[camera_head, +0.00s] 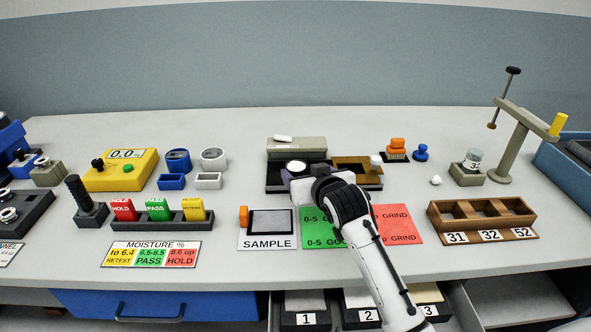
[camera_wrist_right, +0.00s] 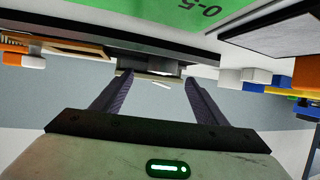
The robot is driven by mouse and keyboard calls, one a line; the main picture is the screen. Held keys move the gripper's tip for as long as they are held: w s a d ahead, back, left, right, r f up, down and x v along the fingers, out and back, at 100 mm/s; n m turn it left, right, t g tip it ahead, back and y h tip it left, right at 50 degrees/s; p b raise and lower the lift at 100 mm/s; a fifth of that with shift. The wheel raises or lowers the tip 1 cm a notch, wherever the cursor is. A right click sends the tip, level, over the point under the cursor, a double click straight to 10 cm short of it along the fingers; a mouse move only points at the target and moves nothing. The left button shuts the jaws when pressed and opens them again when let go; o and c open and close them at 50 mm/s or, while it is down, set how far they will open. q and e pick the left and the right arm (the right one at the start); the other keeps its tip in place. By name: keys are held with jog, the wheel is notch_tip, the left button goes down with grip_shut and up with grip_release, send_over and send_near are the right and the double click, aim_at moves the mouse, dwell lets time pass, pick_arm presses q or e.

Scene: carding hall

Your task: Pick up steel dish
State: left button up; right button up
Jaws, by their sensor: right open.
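A pale round piece, which looks like the steel dish (camera_head: 296,166), sits on the dark base of a grey-green device at the back middle of the bench. My right gripper (camera_head: 296,178) is just in front of it, with its open jaws pointing towards it. The wrist and jaws hide part of the base. In the right wrist view, the two dark fingers (camera_wrist_right: 158,80) are apart with nothing gripped between them. A dark grey rounded shape (camera_wrist_right: 150,66) shows beyond the fingertips; I cannot tell if they touch it. My left gripper is not in view.
A brown tray (camera_head: 371,164) stands right of the device. A wooden rack (camera_head: 484,217) and a clamp stand (camera_head: 515,145) are at right. A yellow meter (camera_head: 120,171) is at left.

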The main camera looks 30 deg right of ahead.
aim_at(297, 168)
jog(key=shift+a+x, duration=0.2)
jog(key=shift+x, duration=2.45)
jog(key=c, duration=1.3)
notch_tip(297, 168, up, 10)
jog(key=s+a+r+y, duration=0.1)
jog(key=s+a+r, duration=0.2)
jog(key=s, duration=0.3)
jog(key=s+a+r+n+y, duration=0.1)
jog(key=s+a+r, duration=0.2)
jog(key=s+a, duration=0.2)
jog(key=s+a+r+n, duration=0.1)
jog(key=s+a+r, duration=0.2)
jog(key=s, duration=0.4)
jog(key=shift+a+y, duration=0.4)
jog(key=shift+a, duration=0.4)
